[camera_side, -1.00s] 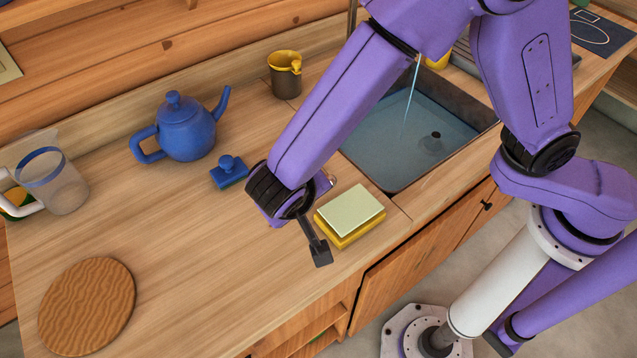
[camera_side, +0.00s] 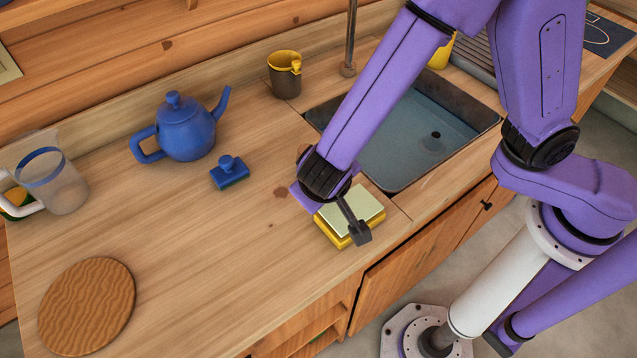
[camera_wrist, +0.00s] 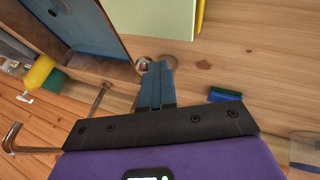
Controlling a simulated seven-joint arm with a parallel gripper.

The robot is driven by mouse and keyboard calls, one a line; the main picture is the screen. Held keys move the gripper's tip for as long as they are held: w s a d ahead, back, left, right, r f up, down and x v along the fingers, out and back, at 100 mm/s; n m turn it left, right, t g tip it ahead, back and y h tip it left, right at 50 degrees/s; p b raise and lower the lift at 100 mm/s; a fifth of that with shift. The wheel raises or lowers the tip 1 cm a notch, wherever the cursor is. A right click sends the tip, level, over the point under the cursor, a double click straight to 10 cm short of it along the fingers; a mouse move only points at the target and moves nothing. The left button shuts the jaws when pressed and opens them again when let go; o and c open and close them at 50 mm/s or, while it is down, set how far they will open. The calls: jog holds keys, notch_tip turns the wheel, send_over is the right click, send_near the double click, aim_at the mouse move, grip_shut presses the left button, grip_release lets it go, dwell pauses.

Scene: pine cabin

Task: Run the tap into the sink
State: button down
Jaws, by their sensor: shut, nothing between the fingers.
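The sink (camera_side: 425,135) is a grey basin set in the counter, with a dark drain. The tap's thin metal column (camera_side: 350,40) stands behind its left end; my arm hides its upper part and outlet. No water stream shows in the visible part of the basin.
A dark cup with a yellow rim (camera_side: 286,75) stands left of the tap. A blue teapot (camera_side: 185,128), a small blue-handled brush (camera_side: 229,172), a clear jug (camera_side: 55,180) and a round wooden board (camera_side: 87,307) occupy the left counter. The middle counter is clear.

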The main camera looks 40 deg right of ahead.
jog(key=shift+d+f, duration=0.1)
jog(key=shift+d, duration=0.45)
jog(key=shift+s+a, duration=0.1)
jog(key=shift+a, duration=0.4)
jog(key=s+a+r, duration=0.5)
jog(key=a+r, duration=0.2)
jog(key=r, duration=0.2)
jog(key=d+r+n+g+y, duration=0.1)
jog(key=d+n+g+y, duration=0.35)
jog(key=d, duration=1.15)
jog(key=s+d+n, duration=0.7)
jog(key=s+d, duration=0.2)
jog(key=d, duration=0.4)
jog(key=shift+s+d+f, duration=0.15)
jog(key=shift+s+d, duration=0.1)
jog(key=shift+d, duration=0.05)
